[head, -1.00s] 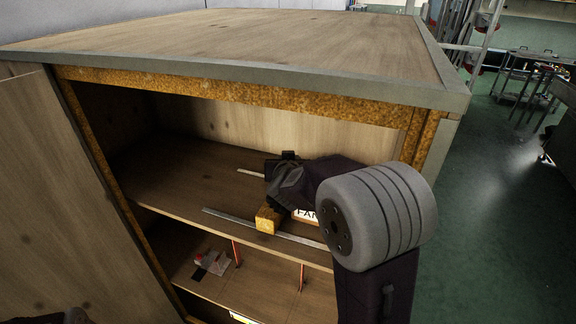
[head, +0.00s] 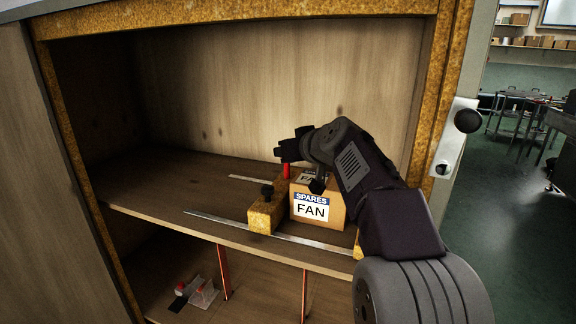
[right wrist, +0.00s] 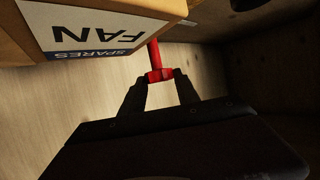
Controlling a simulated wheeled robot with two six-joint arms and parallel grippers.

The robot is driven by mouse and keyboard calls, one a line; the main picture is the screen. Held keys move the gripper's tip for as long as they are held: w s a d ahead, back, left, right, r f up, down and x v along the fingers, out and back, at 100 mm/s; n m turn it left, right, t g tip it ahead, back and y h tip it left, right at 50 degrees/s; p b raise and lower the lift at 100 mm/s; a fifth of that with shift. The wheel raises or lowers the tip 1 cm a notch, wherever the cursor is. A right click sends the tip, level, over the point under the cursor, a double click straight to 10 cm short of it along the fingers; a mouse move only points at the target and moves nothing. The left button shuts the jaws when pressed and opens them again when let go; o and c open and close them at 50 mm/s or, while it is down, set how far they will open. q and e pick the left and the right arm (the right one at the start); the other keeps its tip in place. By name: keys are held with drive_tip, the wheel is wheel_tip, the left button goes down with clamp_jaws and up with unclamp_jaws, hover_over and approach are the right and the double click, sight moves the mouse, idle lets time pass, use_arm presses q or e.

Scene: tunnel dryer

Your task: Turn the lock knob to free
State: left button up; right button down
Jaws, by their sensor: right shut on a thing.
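My right gripper (head: 286,158) is inside the cabinet, over the upper shelf. In the right wrist view its fingers (right wrist: 160,85) are shut on the top of a red handle (right wrist: 155,62). The red handle also shows below the gripper in the head view (head: 286,171), just behind a small wooden block. Another round black knob (head: 468,120) is on a pale plate at the cabinet's right edge. I cannot tell which is the lock knob. My left gripper is out of view.
A carton labelled SPARES FAN (head: 335,212) stands on the upper shelf (head: 165,185), close to the red handle and block. Metal strips (head: 215,217) lie along the shelf. Red uprights (head: 223,272) and a small clear-and-red item (head: 202,293) are on the lower shelf. The shelf's left part is clear.

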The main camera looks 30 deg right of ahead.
drive_tip(key=shift+f, duration=0.1)
idle(0.3)
drive_tip(key=c, duration=0.9)
unclamp_jaws()
